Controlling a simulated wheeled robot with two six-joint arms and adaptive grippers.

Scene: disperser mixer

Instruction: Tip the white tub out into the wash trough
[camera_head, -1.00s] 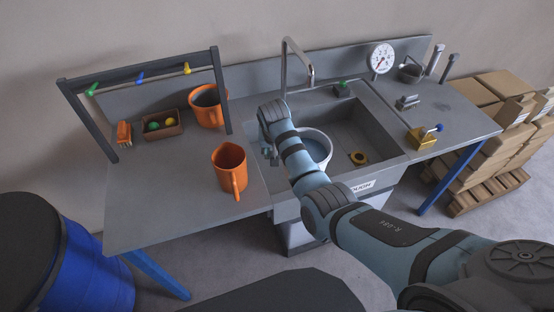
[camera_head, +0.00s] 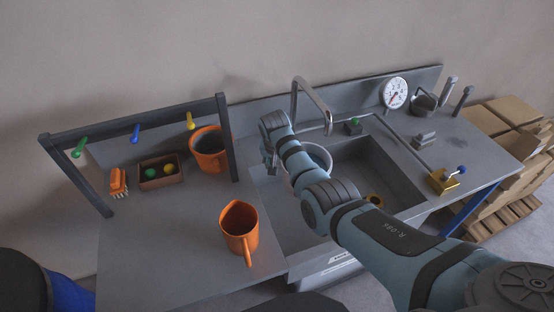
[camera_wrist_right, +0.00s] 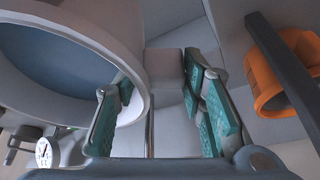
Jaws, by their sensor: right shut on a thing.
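The white tub (camera_head: 326,153) has a blue-grey inside and is at the left part of the wash trough (camera_head: 386,172). My right arm hides much of it in the head view. Its pale wall and open mouth fill the upper left of the right wrist view (camera_wrist_right: 128,28). My right gripper (camera_head: 268,158) is at the tub's left side. In the right wrist view its teal-padded fingers (camera_wrist_right: 160,88) are shut on a pale block-like part beside the tub's wall. I cannot tell whether the tub touches the trough. My left gripper is not in view.
A tap (camera_head: 312,95) arches behind the trough. An orange mug (camera_head: 239,230) stands left of the trough, and an orange pot (camera_head: 209,150) is behind it near a dark rack (camera_head: 228,140). A yellow block (camera_head: 443,181) with a blue knob is at right.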

